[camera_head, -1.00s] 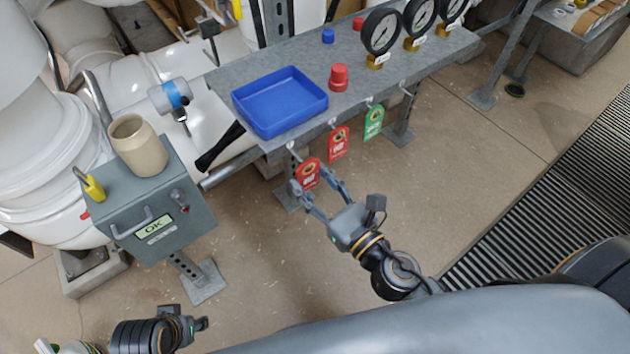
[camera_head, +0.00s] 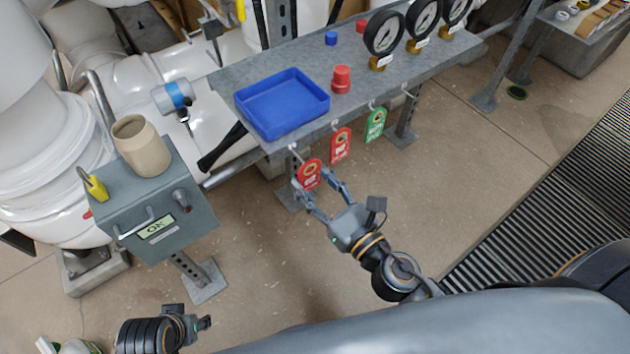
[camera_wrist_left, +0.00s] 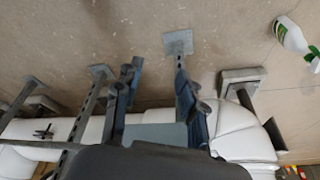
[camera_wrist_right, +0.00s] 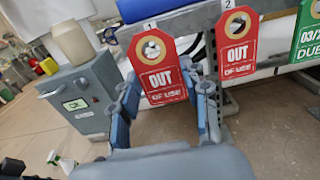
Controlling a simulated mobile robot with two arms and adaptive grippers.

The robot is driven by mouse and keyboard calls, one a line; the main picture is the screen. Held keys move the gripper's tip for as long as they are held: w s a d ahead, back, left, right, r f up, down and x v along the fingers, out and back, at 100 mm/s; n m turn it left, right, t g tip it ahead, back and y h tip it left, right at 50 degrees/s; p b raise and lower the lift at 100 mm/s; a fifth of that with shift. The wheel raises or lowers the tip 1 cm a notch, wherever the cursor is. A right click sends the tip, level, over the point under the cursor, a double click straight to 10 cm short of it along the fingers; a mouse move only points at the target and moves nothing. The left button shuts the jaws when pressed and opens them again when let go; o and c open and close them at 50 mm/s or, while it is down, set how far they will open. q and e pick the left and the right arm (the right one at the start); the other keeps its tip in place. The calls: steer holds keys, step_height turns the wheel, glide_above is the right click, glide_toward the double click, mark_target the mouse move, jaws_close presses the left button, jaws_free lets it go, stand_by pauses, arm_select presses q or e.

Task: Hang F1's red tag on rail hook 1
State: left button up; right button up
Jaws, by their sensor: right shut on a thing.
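A red tag (camera_head: 309,175) is between the fingers of my right gripper (camera_head: 312,184), just below rail hook 1 (camera_head: 293,149) at the near edge of the grey bench. In the right wrist view this tag (camera_wrist_right: 164,80) reads "OUT OF USE", hangs roughly upright under the label "1", and has a finger at each side. I cannot tell whether the hook passes through its hole. A second red tag (camera_head: 341,146) hangs at hook 2 and a green tag (camera_head: 375,126) hangs beside it. My left gripper (camera_wrist_left: 158,80) is empty with fingers apart, low at the bottom left of the head view.
The bench (camera_head: 225,75) holds a blue tray (camera_head: 285,103), a red knob (camera_head: 341,79) and several gauges (camera_head: 384,32). A grey box (camera_head: 155,215) with a beige jar (camera_head: 142,146) and a yellow padlock (camera_head: 95,187) stands left of the tags. Open floor lies below the bench.

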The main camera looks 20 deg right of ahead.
arm_select(q)
steer(key=shift+f, duration=0.2)
arm_select(e)
steer(key=shift+w, duration=0.2)
steer(key=shift+w+a, duration=0.1)
steer(key=shift+w+p, duration=0.25)
steer(key=shift+p, duration=0.05)
steer(key=shift+w+a, duration=0.25)
steer(key=shift+w, duration=0.15)
arm_select(q)
step_height(320, 180, down, 4)
steer(key=shift+s+r, duration=0.1)
steer(key=shift+r, duration=0.1)
steer(key=shift+r, duration=0.15)
arm_select(e)
steer(key=shift+w, duration=0.1)
arm_select(q)
steer(key=shift+w+p, duration=0.2)
steer(key=shift+p, duration=0.15)
arm_select(e)
steer(key=shift+w+a, duration=0.1)
steer(key=shift+w, duration=0.05)
steer(key=shift+w, duration=0.25)
arm_select(q)
steer(key=shift+s+f, duration=0.1)
steer(key=shift+f, duration=0.75)
